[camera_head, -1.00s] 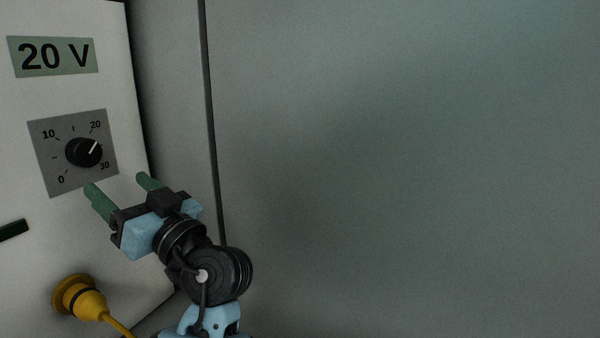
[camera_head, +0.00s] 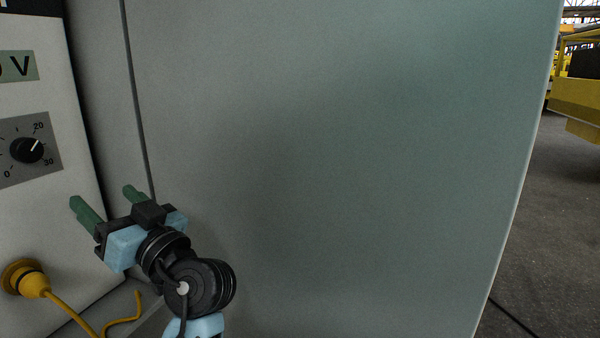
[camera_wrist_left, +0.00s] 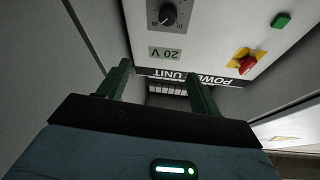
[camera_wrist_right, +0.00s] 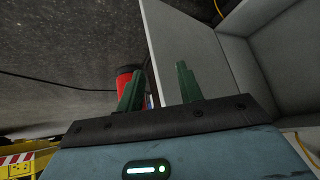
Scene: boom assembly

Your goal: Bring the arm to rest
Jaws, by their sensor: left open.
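My left gripper (camera_head: 108,206) is in the lower left of the head view, with its two green fingers apart and nothing between them. It is in front of the panel and apart from the black knob (camera_head: 27,150), whose pointer is between 20 and 30. In the left wrist view the open fingers (camera_wrist_left: 158,85) show below the knob (camera_wrist_left: 168,14) and the 20 V label (camera_wrist_left: 166,53). My right gripper shows only in the right wrist view (camera_wrist_right: 158,88), with its fingers apart and empty.
A yellow plug (camera_head: 30,281) with a cable is low on the panel. A red and yellow switch (camera_wrist_left: 245,62) and a green button (camera_wrist_left: 281,20) are on the panel. A large grey wall (camera_head: 350,160) fills the middle. A red object (camera_wrist_right: 125,82) stands behind my right fingers.

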